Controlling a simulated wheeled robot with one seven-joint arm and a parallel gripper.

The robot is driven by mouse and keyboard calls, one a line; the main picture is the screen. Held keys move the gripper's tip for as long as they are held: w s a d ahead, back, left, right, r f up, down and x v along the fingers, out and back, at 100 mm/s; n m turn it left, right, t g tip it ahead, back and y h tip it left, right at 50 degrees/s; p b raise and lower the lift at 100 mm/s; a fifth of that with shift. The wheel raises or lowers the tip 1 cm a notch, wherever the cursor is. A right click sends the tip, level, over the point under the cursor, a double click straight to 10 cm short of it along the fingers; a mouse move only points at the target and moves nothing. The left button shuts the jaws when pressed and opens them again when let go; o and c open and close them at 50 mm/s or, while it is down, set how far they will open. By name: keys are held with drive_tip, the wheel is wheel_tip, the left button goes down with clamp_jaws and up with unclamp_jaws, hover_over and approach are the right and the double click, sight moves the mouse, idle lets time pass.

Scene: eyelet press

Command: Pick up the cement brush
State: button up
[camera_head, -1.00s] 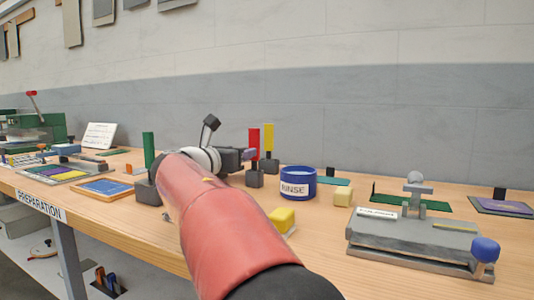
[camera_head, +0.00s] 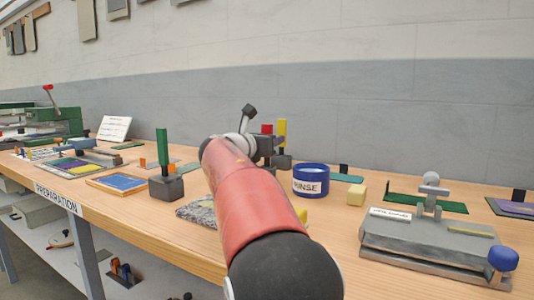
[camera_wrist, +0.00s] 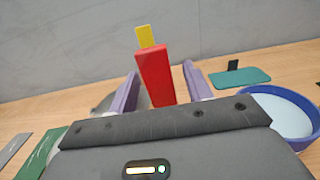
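A red upright handle (camera_head: 267,129) stands at the back of the table, with a yellow handle (camera_head: 281,128) just right of it. A green handle (camera_head: 162,142) stands in a dark block further left. Which one is the cement brush cannot be told from these frames. My gripper (camera_wrist: 160,70) is open, its two purple fingers on either side of the red handle (camera_wrist: 155,77) in the wrist view, with a gap to each finger. The yellow handle (camera_wrist: 146,37) shows behind the red one. The red handle's lower part is hidden by my gripper.
A blue RINSE pot (camera_head: 311,180) stands close right of my gripper. A yellow block (camera_head: 356,194) and a grey press (camera_head: 430,240) lie further right. A speckled slab (camera_head: 196,212) is left of my arm. A grey wall rises behind the table.

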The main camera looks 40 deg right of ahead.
drive_tip(key=c, duration=1)
drive_tip(key=shift+r, duration=0.15)
wheel_tip(320, 180, up, 10)
drive_tip(key=shift+f+p, duration=0.1)
drive_tip(key=shift+p, duration=0.85)
